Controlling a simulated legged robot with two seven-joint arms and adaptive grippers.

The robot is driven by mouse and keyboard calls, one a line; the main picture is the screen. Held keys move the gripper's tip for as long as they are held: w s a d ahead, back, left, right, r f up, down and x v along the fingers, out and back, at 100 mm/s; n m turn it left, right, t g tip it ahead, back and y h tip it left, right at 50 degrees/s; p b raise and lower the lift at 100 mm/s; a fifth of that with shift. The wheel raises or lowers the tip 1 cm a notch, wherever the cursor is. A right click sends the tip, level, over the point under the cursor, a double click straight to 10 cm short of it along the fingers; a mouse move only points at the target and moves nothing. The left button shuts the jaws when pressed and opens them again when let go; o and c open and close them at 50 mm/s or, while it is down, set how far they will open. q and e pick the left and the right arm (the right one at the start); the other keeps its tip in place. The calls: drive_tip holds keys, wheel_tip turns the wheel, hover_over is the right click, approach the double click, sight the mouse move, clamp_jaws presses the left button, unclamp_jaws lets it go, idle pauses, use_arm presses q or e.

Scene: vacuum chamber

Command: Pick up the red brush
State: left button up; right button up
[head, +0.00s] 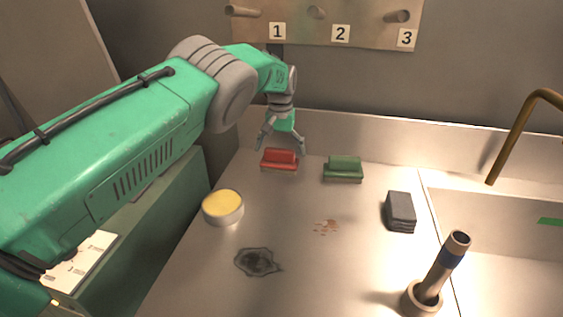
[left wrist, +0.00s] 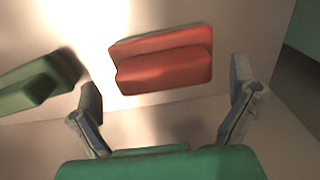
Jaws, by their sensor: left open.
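The red brush (head: 279,160) lies on the metal counter near its back edge. My left gripper (head: 281,146) is open just above and behind it, pointing down. In the left wrist view the red brush (left wrist: 163,60) lies beyond and between the two spread fingers of the gripper (left wrist: 167,108), with nothing held. I cannot tell whether a finger touches it. My right gripper is not in view.
A green brush (head: 343,168) lies just right of the red one. A yellow-topped tin (head: 223,207), a dark grey block (head: 400,211) and an upright tube in a holder (head: 436,277) stand on the counter (head: 310,285). A sink (head: 500,225) is at the right.

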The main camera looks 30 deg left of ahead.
use_arm(q)
drive_tip(key=shift+a+f, duration=0.2)
drive_tip(key=shift+f, duration=0.55)
drive_tip(key=shift+w+a+f, duration=0.1)
drive_tip(key=shift+a+f, duration=0.15)
drive_tip(key=shift+f, duration=0.15)
drive_tip(key=shift+d+r, duration=0.2)
drive_tip(key=shift+d, duration=0.15)
drive_tip(key=c, duration=1.2)
drive_tip(key=shift+o, duration=0.2)
drive_tip(key=shift+d, duration=0.2)
